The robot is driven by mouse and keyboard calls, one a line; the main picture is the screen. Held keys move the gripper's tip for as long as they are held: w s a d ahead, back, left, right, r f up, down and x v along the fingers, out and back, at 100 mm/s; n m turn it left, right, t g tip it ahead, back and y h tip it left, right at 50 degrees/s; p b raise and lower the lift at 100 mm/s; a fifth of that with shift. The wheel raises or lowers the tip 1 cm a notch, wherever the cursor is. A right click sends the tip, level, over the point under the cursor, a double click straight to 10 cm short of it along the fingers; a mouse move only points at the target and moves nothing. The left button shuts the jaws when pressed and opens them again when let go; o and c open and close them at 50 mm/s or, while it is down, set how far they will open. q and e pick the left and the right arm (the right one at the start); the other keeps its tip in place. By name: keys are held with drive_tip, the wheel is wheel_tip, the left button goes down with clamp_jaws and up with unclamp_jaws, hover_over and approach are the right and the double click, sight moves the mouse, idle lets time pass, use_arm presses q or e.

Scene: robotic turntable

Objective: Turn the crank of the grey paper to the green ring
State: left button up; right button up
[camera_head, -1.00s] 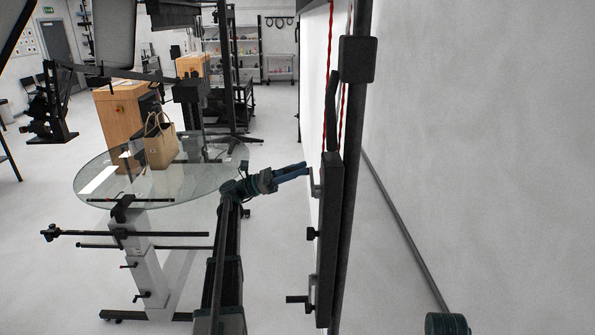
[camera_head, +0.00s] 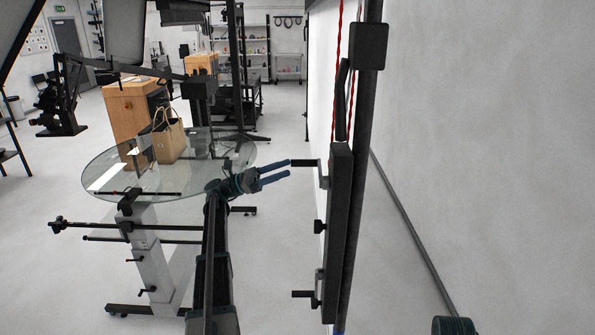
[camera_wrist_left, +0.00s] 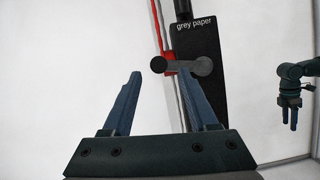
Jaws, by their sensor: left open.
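The crank of the grey paper (camera_head: 307,163) is the upper one on a narrow black panel (camera_head: 341,220), its handle pointing left. In the left wrist view the crank (camera_wrist_left: 180,66) sits under the white label "grey paper" (camera_wrist_left: 196,23). My left gripper (camera_head: 290,168) is open and empty, just left of the crank handle and apart from it. In the wrist view its fingers (camera_wrist_left: 165,85) are spread below the handle. My right gripper (camera_wrist_left: 290,116) shows small at the right, its two fingers apart and pointing down. I cannot make out a green ring; a red part (camera_wrist_left: 169,64) shows behind the crank.
A lower crank (camera_head: 305,294) and a small knob (camera_head: 319,227) stick out left from the same panel. Red cords (camera_head: 338,80) hang above. A glass table (camera_head: 200,185) with a paper bag (camera_head: 167,140) stands left. A white wall is on the right.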

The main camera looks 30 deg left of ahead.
use_arm(q)
drive_tip(key=b+v, duration=0.1)
drive_tip(key=v, duration=0.5)
drive_tip(key=shift+b, duration=0.35)
drive_tip(key=shift+d+f, duration=0.1)
drive_tip(key=shift+f, duration=0.05)
drive_tip(key=shift+c, duration=1.1)
drive_tip(key=d+f+n+t+b, duration=0.1)
drive_tip(key=b, duration=0.1)
drive_tip(key=s+d+f+n+t+b, duration=0.1)
drive_tip(key=f+b, duration=0.1)
drive_tip(key=d+f+n+b, duration=0.1)
drive_tip(key=b, duration=0.1)
drive_tip(key=shift+s+f+t+b, duration=0.2)
drive_tip(key=shift+t+b, duration=0.2)
clamp_jaws()
wheel_tip(320, 180, down, 5)
drive_tip(key=s+d+n+t+y+b, duration=0.2)
drive_tip(key=d+n+t+y+b, duration=0.1)
drive_tip(key=n+t+b, duration=0.4)
drive_tip(key=shift+n+b, duration=0.9)
drive_tip(key=shift+n, duration=0.2)
